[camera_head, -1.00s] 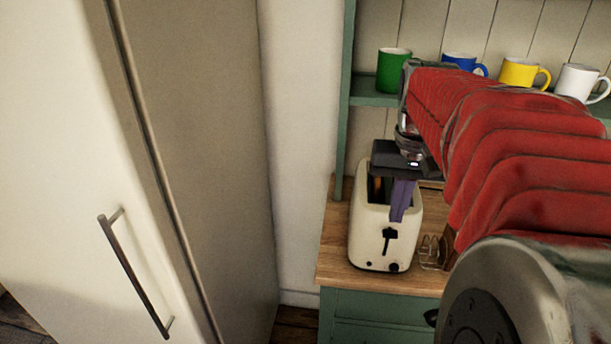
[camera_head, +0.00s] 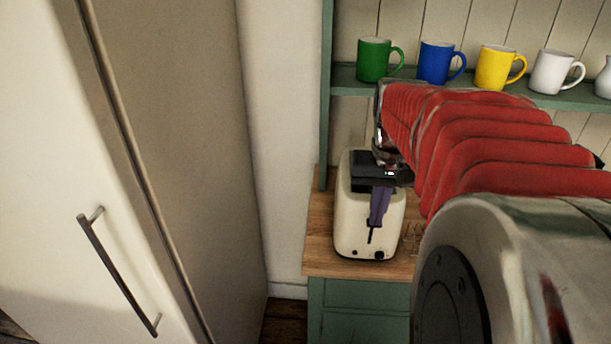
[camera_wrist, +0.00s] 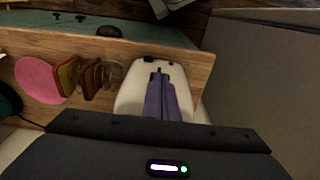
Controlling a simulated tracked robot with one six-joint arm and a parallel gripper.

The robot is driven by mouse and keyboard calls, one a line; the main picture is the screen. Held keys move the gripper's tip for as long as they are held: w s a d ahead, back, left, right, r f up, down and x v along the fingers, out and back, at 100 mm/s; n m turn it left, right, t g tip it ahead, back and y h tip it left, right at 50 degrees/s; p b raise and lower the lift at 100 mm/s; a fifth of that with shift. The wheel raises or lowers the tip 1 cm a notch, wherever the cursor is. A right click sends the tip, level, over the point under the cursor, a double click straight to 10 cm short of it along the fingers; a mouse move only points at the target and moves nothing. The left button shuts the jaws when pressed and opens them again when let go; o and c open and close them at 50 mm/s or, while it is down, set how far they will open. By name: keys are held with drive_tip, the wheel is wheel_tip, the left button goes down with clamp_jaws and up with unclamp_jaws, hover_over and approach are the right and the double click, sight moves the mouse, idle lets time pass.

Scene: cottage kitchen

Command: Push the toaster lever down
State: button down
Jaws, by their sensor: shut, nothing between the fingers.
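The cream toaster (camera_head: 352,225) stands upright on the wooden counter, its front with the lever facing me. My gripper (camera_head: 376,222) is shut and empty, its purple fingers pointing down in front of the toaster's upper front. The fingertips are at the dark lever (camera_head: 370,224), which sits at the upper part of its slot, with the slot visible below. I cannot tell whether they touch. In the wrist view the shut fingers (camera_wrist: 160,84) lie over the toaster (camera_wrist: 133,88) and hide most of the lever.
The wooden counter (camera_head: 318,235) is narrow. A wire rack (camera_head: 411,236) stands right of the toaster. In the wrist view a pink disc (camera_wrist: 40,80) and brown slabs (camera_wrist: 68,76) lie along the counter. A tall cream fridge (camera_head: 190,150) is left; mugs (camera_head: 434,63) stand on a shelf above.

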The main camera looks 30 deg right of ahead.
drive_tip(key=f, duration=0.1)
drive_tip(key=s+a+f, duration=0.1)
drive_tip(key=f, duration=0.1)
drive_tip(key=s+f, duration=0.1)
drive_tip(key=f, duration=0.1)
drive_tip(key=shift+s+a, duration=0.25)
drive_tip(key=shift+a, duration=0.15)
idle(0.5)
drive_tip(key=shift+r, duration=0.1)
wheel_tip(320, 180, up, 13)
drive_tip(key=s, duration=0.1)
drive_tip(key=shift+a+r, duration=0.2)
drive_tip(key=shift+a, duration=0.15)
idle(0.3)
